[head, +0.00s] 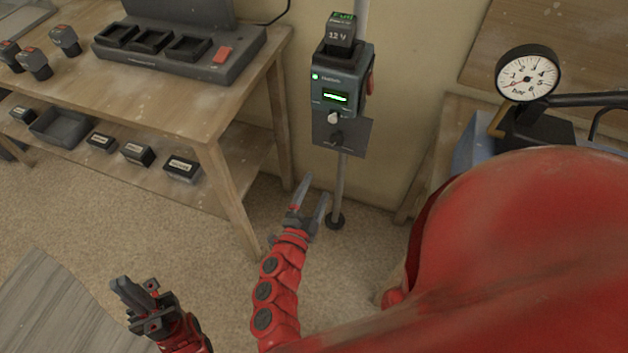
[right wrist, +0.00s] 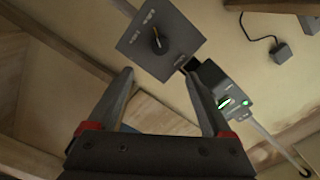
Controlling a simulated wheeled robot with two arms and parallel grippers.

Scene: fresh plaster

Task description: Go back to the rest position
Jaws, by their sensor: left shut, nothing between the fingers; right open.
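My left gripper (head: 136,287) is at the lower left of the head view, low over the floor, with its fingers shut and nothing between them. My right gripper (head: 312,192) is near the middle of the head view, with two grey fingers apart and empty. It is in front of and below the pole-mounted tester (head: 343,82). In the right wrist view the open fingers (right wrist: 158,76) point toward a grey plate with a dark knob (right wrist: 156,40), and nothing is between them. The tester's green lights (right wrist: 226,103) show beyond the right finger.
A wooden bench (head: 190,105) at left carries a charger (head: 165,58) and several batteries, with more on its lower shelf. A 12 V battery (head: 341,32) sits atop the tester. A gauge (head: 527,76) stands at right. The carpet between bench and pole is clear.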

